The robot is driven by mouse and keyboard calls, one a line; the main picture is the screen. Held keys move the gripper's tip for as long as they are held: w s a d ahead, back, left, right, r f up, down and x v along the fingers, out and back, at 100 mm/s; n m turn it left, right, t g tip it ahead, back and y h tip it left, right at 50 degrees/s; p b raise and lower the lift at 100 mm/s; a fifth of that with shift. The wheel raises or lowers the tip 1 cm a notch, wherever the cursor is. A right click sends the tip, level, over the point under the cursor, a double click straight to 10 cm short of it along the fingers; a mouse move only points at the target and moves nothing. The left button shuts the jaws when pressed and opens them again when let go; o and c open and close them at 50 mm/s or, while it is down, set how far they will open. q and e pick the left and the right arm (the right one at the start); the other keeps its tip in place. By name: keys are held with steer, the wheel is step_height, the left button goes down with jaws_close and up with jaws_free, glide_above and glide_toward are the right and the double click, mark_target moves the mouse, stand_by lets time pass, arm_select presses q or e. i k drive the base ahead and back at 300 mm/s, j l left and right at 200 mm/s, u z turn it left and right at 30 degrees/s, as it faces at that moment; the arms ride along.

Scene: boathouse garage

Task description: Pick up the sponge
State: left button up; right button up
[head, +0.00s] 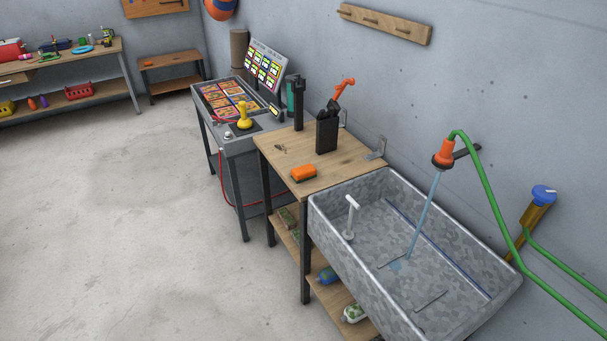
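An orange sponge (303,173) lies on the wooden top of a small table (341,165), near its front edge and close to the left end of the grey sink. Its visible side looks darker along the lower edge. Neither of my grippers is in the head view, and nothing is touching the sponge.
The sink (330,216) holds a white upright fitting (350,217); water runs from an orange nozzle (443,152) on a green hose (481,181). A black holder (327,133) stands behind the sponge. A console table (239,146) adjoins at left. The concrete floor (130,220) is clear.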

mark_target(301, 173)
steer(key=i+j+z, duration=0.1)
steer(key=z, duration=1.1)
steer(key=i+j+z, duration=0.15)
steer(key=j+z, duration=0.3)
steer(key=j, duration=0.3)
steer(key=j+z, duration=0.4)
steer(key=j, duration=0.35)
steer(key=j+z, duration=0.45)
steer(key=j, duration=0.3)
steer(key=k, duration=0.05)
